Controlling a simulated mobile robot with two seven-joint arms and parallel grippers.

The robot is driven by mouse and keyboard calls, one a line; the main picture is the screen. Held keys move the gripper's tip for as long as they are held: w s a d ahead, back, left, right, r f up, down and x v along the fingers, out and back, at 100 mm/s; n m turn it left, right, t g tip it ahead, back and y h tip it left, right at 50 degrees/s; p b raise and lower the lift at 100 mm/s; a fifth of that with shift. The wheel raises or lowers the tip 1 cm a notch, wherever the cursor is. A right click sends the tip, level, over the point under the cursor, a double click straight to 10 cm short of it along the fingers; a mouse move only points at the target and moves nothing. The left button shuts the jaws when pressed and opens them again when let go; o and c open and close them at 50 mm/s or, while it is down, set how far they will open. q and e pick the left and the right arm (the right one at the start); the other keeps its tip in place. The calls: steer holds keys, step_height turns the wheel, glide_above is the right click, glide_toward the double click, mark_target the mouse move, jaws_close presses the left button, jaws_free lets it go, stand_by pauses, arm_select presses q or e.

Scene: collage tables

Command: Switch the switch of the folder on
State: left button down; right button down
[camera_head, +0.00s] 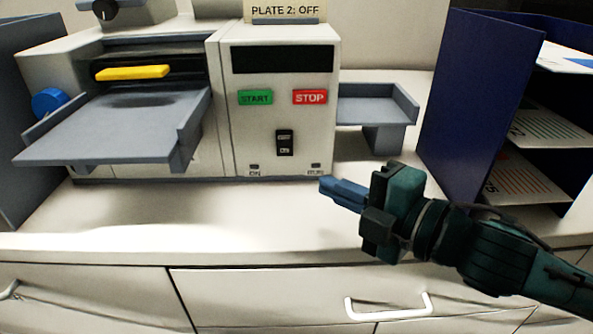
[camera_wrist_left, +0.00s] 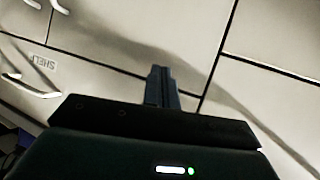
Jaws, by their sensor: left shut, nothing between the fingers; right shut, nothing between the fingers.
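The folder (camera_head: 225,110) is a grey-white machine standing on the counter. Its control panel has a dark display strip, a green START button (camera_head: 255,97), a red STOP button (camera_head: 310,97) and a small black rocker switch (camera_head: 285,142) below them. My right gripper (camera_head: 325,187) is shut and empty. Its fingertips are in front of the panel, below and to the right of the switch, apart from it in the picture. My left gripper (camera_wrist_left: 160,72) is shut and empty in the left wrist view, over pale cabinet fronts. It is not in the head view.
A grey infeed tray (camera_head: 120,130) with a yellow bar (camera_head: 132,72) above it is on the left. A smaller grey tray (camera_head: 375,104) sticks out on the right. A blue shelf rack (camera_head: 475,95) holding sheets stands further right. The counter front (camera_head: 180,220) is clear.

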mark_target(281, 153)
steer(key=p+x, duration=0.1)
steer(key=x, duration=0.6)
steer(key=shift+w+a+r, duration=0.1)
steer(key=shift+a+r, duration=0.05)
steer(key=w, duration=0.2)
steer(key=shift+w+f+p, duration=0.25)
steer(key=shift+w+p, duration=0.05)
steer(key=shift+w+f, duration=0.15)
steer(key=shift+w, duration=0.6)
steer(key=shift+w+f+b, duration=0.15)
steer(key=shift+f+b, duration=0.15)
steer(key=shift+b, duration=0.1)
steer(key=shift+w+r+t+y, duration=0.1)
steer(key=shift+r+t+y, duration=0.1)
steer(key=shift+t+y, duration=0.1)
